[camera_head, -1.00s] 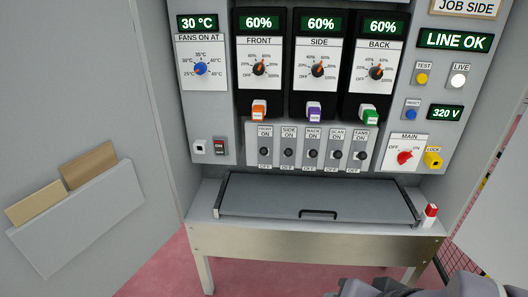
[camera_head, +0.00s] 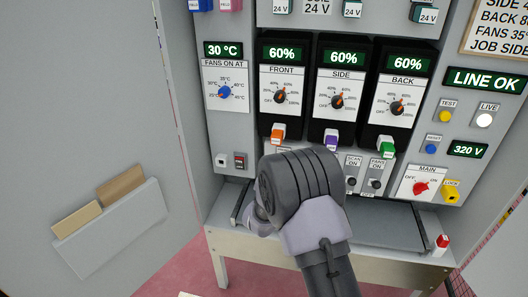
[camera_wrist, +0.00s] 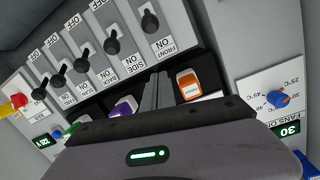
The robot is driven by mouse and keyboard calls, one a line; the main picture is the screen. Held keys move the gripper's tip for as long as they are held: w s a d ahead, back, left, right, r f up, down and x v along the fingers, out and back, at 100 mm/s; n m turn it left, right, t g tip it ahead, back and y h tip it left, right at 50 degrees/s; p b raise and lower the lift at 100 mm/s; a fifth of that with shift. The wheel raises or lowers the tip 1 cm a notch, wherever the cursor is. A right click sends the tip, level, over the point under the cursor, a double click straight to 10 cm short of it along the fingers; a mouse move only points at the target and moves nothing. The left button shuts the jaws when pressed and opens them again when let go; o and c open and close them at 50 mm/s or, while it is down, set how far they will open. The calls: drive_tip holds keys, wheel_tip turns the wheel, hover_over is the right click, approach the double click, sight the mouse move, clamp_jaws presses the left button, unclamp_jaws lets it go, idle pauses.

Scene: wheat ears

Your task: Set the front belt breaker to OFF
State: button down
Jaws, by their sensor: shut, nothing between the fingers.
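In the wrist view, which is turned nearly upside down, the front belt breaker is a black lever (camera_wrist: 150,22) beside its FRONT ON label (camera_wrist: 163,47). Its knob leans toward the ON label, like the other levers in the row. My gripper (camera_wrist: 158,76) is shut and empty; its fingertips are apart from the front lever, in front of the panel between the orange and purple plugs in the picture. In the head view my wrist covers the front breaker and most of the breaker row, and the fingertips are hidden.
The side breaker (camera_wrist: 114,46) is close beside the front one. The orange plug (camera_wrist: 189,83) and purple plug (camera_wrist: 124,107) stick out near my fingers. The red main switch (camera_head: 420,188) is at right.

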drive_tip(key=shift+a+f, duration=0.35)
drive_tip(key=shift+f, duration=0.4)
drive_tip(key=b+x, duration=0.1)
drive_tip(key=x, duration=0.9)
drive_tip(key=shift+w+d+r, duration=0.1)
drive_tip(key=shift+d+r, duration=0.05)
drive_tip(key=shift+d, duration=0.05)
drive_tip(key=shift+s+a+f+b, duration=0.2)
drive_tip(key=shift+s+f+b, duration=0.1)
drive_tip(key=shift+f, duration=0.3)
drive_tip(key=shift+s+a+f+b, duration=0.15)
drive_tip(key=shift+a+f+b, duration=0.15)
drive_tip(key=shift+f, duration=0.3)
drive_tip(key=shift+s+a+f, duration=0.15)
drive_tip(key=shift+s+f, duration=0.1)
drive_tip(key=shift+f, duration=0.25)
drive_tip(key=shift+a+f+b, duration=0.1)
drive_tip(key=shift+f+b, duration=0.05)
drive_tip(key=shift+b, duration=0.15)
